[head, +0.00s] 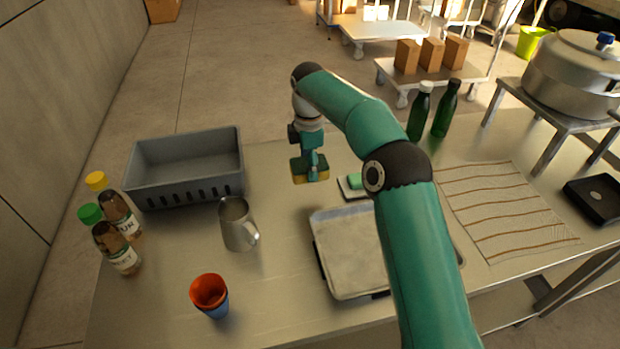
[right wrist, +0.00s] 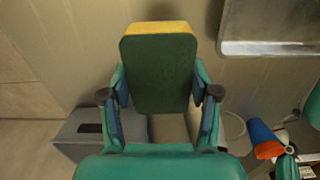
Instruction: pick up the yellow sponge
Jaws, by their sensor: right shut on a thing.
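The yellow sponge (head: 299,170) has a dark green scouring side and is held in my right gripper (head: 311,170) at the back middle of the table. In the right wrist view the sponge (right wrist: 158,70) stands between the two fingers (right wrist: 160,100), its green face toward the camera and its yellow edge on top. The right gripper is shut on it. The sponge appears to be above the table top; the exact gap is hard to tell. My left gripper is not in view.
A grey crate (head: 190,199), a metal pitcher (head: 236,228), stacked cups (head: 210,295) and two bottles stand at left. A metal tray (head: 347,260) and a small dish with a green item (head: 354,181) lie near my arm. Green bottles (head: 419,112) and a striped cloth (head: 505,205) are at right.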

